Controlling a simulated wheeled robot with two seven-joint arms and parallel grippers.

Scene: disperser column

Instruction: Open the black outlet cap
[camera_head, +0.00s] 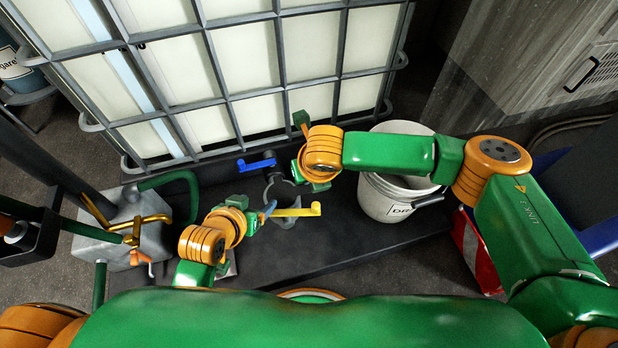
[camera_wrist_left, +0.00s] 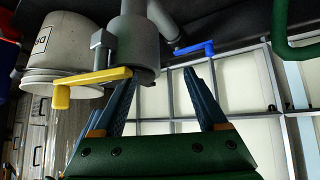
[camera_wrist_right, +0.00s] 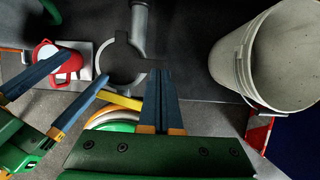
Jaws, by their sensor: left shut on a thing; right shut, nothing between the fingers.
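The grey outlet (camera_wrist_left: 130,42) hangs low on the tank's front and shows as a dark-centred grey ring (camera_wrist_right: 120,65) in the right wrist view. A yellow lever (camera_head: 298,211) sits beside the outlet. My left gripper (camera_head: 266,211) is at the lever's left end. Its blue fingers (camera_wrist_left: 163,88) stand apart near the outlet; no held thing can be made out between them. My right gripper (camera_wrist_right: 160,75) is shut with nothing between its fingers; in the head view its wrist is right of the outlet.
A blue lever (camera_head: 257,164) is above the outlet. The caged white tank (camera_head: 258,115) stands behind. A white bucket (camera_head: 390,200) is on the right. A red-and-white cup (camera_wrist_right: 62,66) lies near my left fingers. The dark mat (camera_head: 330,250) has free room.

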